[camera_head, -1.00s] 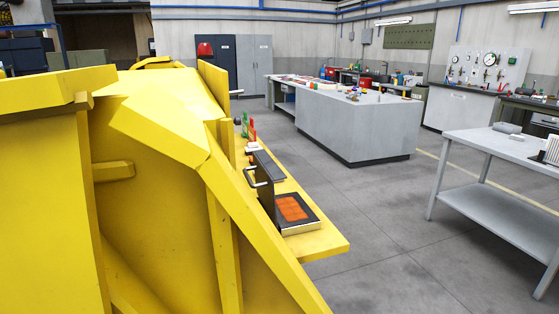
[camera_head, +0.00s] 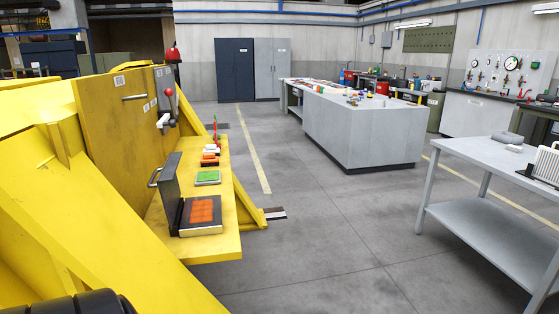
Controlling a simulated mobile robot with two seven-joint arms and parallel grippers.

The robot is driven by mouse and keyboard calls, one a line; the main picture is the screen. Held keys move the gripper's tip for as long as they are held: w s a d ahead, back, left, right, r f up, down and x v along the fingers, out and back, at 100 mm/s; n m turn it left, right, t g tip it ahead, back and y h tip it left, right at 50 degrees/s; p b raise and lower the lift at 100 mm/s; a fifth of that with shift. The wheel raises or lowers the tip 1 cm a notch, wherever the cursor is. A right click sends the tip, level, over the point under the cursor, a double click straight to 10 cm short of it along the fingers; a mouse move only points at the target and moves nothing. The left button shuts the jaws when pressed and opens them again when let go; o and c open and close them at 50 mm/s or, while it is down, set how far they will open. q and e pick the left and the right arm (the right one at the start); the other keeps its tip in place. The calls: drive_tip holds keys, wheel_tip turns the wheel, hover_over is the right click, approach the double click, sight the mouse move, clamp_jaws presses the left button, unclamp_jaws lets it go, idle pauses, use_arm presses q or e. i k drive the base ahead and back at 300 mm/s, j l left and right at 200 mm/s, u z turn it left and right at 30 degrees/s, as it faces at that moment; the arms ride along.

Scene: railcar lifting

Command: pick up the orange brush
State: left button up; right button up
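No item can be surely told as the orange brush. A yellow shelf (camera_head: 215,245) juts from the yellow machine (camera_head: 110,130) at the left. On its front part lies an open dark case (camera_head: 183,217) with orange blocks (camera_head: 202,211) inside. Behind it is a tray with a green top (camera_head: 208,177). Farther back are small orange and white items (camera_head: 210,158), too small to make out; one may be the brush. A thin red upright thing (camera_head: 216,130) stands at the back. Neither of my grippers is in view.
A grey workbench (camera_head: 362,130) with several small tools stands in the middle distance. A grey table (camera_head: 470,150) with a lower shelf stands at the right. Grey floor (camera_head: 320,230) between shelf and table is clear. A red-knobbed lever (camera_head: 168,92) is on the machine.

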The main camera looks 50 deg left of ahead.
sight(208, 160)
drive_tip(key=i+l+z, duration=0.15)
drive_tip(key=i, duration=0.3)
drive_tip(key=i+l+z, duration=0.2)
drive_tip(key=i+l, duration=0.15)
drive_tip(key=i+l+z, duration=0.15)
drive_tip(key=i, duration=0.4)
drive_tip(key=i+j+u, duration=0.15)
drive_tip(key=i+u, duration=0.25)
drive_tip(key=i+j+u, duration=0.1)
drive_tip(key=u, duration=0.35)
drive_tip(key=i+l+u, duration=0.1)
drive_tip(key=i+u, duration=0.3)
drive_tip(key=i+l+u, duration=0.15)
drive_tip(key=u, duration=0.3)
drive_tip(key=i+j+u, duration=0.15)
drive_tip(key=i+u, duration=0.25)
drive_tip(key=i+j+u, duration=0.1)
drive_tip(key=i+u, duration=0.7)
drive_tip(key=i+l+u, duration=0.2)
drive_tip(key=u, duration=0.2)
